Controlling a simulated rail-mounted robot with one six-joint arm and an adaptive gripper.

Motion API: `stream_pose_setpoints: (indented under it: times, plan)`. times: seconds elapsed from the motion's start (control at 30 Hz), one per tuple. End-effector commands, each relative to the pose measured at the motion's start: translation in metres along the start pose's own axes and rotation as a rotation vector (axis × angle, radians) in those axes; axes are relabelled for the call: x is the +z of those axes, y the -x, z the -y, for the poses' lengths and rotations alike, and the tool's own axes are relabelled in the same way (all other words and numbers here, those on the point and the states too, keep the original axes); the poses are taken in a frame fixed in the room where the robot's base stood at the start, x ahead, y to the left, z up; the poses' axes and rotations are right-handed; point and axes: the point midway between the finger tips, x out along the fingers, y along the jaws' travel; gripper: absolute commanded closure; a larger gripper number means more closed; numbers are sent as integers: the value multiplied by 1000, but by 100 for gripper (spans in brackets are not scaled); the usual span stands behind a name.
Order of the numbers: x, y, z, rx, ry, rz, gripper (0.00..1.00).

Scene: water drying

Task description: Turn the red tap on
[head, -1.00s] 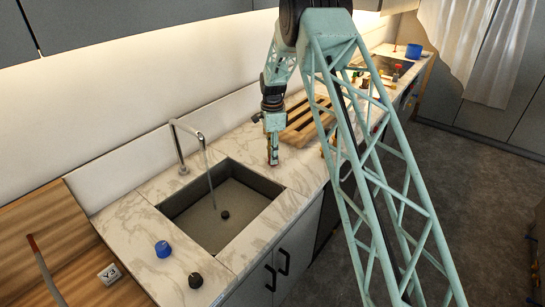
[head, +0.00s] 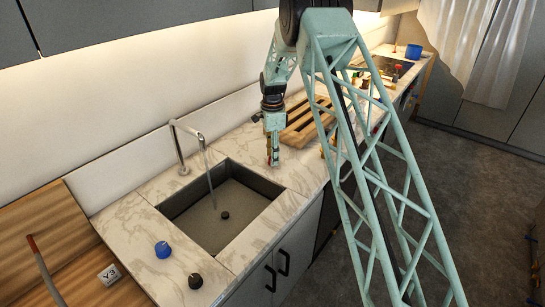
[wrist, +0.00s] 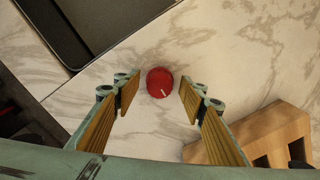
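The red tap (wrist: 160,83) is a round red knob with a short white mark, set on the marble counter in the wrist view. My gripper (wrist: 157,84) is open, with its fingers spread to the left and right of the knob in the picture. The knob shows between the fingertips, and I see no contact. In the head view my gripper (head: 273,157) points down over the counter right of the sink, and I cannot make out the red knob there. The faucet (head: 178,145) arches over the sink (head: 180,203), with a thin stream below its spout.
A blue knob (head: 163,250) and a black knob (head: 195,281) sit on the counter at the sink's left end. A slatted wooden rack (head: 303,122) stands close beside my gripper. A wooden block (wrist: 268,135) is at lower right in the wrist view.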

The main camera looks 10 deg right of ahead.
Motion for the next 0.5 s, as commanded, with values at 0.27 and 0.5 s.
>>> stream_pose_setpoints:
  times: [0.27, 0.5]
  plan:
    - [0, 25, 1, -3, 0, 0, 62]
    - [0, 59, 1, -3, 0, 0, 62]
